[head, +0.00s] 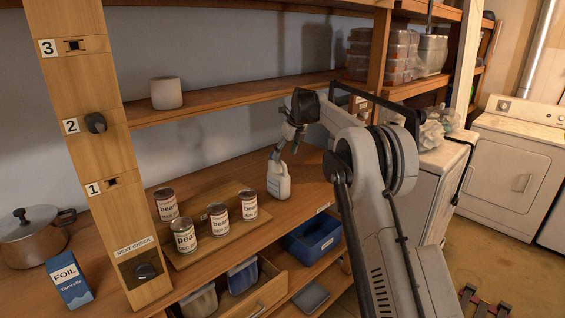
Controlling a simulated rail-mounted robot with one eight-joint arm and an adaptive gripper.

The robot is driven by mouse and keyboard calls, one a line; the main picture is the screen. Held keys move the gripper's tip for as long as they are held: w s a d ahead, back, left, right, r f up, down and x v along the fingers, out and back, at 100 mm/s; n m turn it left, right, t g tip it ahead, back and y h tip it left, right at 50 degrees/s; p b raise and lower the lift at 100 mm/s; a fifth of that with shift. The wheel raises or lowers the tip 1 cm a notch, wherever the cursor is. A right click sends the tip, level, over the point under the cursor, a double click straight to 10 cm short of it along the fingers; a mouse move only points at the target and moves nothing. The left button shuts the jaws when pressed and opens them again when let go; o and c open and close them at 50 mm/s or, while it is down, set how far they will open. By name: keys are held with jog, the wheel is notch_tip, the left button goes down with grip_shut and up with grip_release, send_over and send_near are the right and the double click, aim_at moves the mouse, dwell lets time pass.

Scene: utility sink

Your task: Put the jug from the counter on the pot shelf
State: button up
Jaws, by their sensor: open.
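A white jug (278,183) stands upright on the wooden counter (313,170), right of the cans. My gripper (280,155) points down at the jug's top and is open. Its fingers are small and dark here, so I cannot tell whether they touch the jug. A wooden shelf (225,101) above the counter bears a pale, plain pot (166,93) near its left end. A brown lidded cooking pot (35,235) sits on the counter at the far left. No shelf carries a readable pot label.
Several cans (220,218) stand on a wooden board (187,258) left of the jug. A wooden post (88,130) with numbered labels rises at the left, near a foil box (68,283). Stacked containers (400,55) fill the right shelf. The middle shelf right of the pale pot is clear.

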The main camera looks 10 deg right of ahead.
jog(key=shift+s+r, duration=0.2)
jog(key=shift+r, duration=0.25)
jog(key=s+a+r+n, duration=0.1)
jog(key=s+r+n, duration=0.4)
jog(key=s, duration=0.4)
jog(key=s+r+n+t+h, duration=0.1)
jog(key=s+r+n, duration=0.35)
jog(key=s, duration=0.45)
jog(key=s+a+r+n, duration=0.1)
jog(key=s+r+n, duration=0.4)
jog(key=s, duration=0.4)
jog(key=s+f+n, duration=0.4)
jog(key=s+n, duration=0.1)
jog(key=s, duration=0.6)
jog(key=s+f+n+t+h, duration=0.1)
jog(key=s+f+n, duration=0.4)
jog(key=s, duration=0.7)
jog(key=s+f+n+t, duration=0.1)
jog(key=s+f+n, duration=0.3)
jog(key=s, duration=0.7)
jog(key=shift+s+f+n, duration=0.15)
jog(key=shift+s+n, duration=0.05)
jog(key=shift+n, duration=0.45)
